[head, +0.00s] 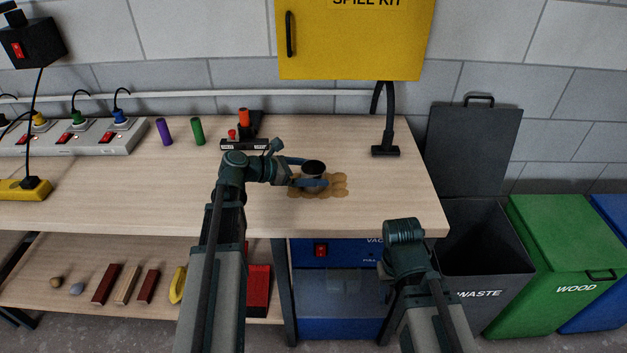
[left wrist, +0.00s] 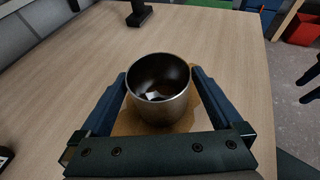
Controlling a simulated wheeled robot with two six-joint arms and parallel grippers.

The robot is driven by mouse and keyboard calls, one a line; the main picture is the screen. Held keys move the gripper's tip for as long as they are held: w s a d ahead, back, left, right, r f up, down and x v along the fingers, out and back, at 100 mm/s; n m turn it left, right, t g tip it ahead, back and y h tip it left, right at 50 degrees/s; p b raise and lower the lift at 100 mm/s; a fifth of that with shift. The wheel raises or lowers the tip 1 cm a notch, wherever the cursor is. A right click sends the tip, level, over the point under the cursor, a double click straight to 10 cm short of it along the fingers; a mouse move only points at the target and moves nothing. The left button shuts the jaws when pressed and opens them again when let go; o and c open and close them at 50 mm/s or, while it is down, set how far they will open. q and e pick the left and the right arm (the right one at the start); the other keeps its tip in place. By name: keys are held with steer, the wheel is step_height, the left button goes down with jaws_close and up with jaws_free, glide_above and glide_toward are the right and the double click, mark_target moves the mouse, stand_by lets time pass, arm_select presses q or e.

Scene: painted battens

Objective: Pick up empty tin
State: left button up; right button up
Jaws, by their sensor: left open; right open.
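The tin (head: 314,167) is a small, open-topped metal cup with a dark inside, upright on a brown patch of rounded shapes on the bench. In the left wrist view the tin (left wrist: 160,92) stands between my left fingers; a small pale patch and a brownish one show inside it. My left gripper (head: 310,173) is open, with one finger on each side of the tin. I cannot tell whether the fingers touch it. In the left wrist view, two dark finger-like shapes of my right gripper (left wrist: 304,91) show apart at the right edge, empty and away from the tin.
A purple cylinder (head: 163,131), a green cylinder (head: 197,131) and a black device with an orange top (head: 244,128) stand behind left. A power strip (head: 90,137) lies further left. The waste bin (head: 485,245) is beyond the right edge.

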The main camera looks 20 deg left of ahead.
mark_target(323, 166)
arm_select(q)
steer(key=b+x, duration=0.1)
steer(key=x, duration=0.2)
steer(key=shift+w+d, duration=0.25)
steer(key=shift+w, duration=0.05)
steer(key=c, duration=1.2)
steer(key=shift+r, duration=0.1)
steer(key=shift+r+p, duration=0.9)
steer(key=shift+p, duration=0.15)
step_height(323, 166, up, 2)
steer(key=shift+r+p, duration=0.1)
steer(key=shift+p, duration=0.95)
steer(key=s+a, duration=0.3)
steer(key=s, duration=0.1)
steer(key=s+a, duration=0.3)
steer(key=s, duration=0.1)
steer(key=s+a+r+p, duration=0.1)
steer(key=s+a, duration=0.3)
steer(key=shift+s, duration=0.3)
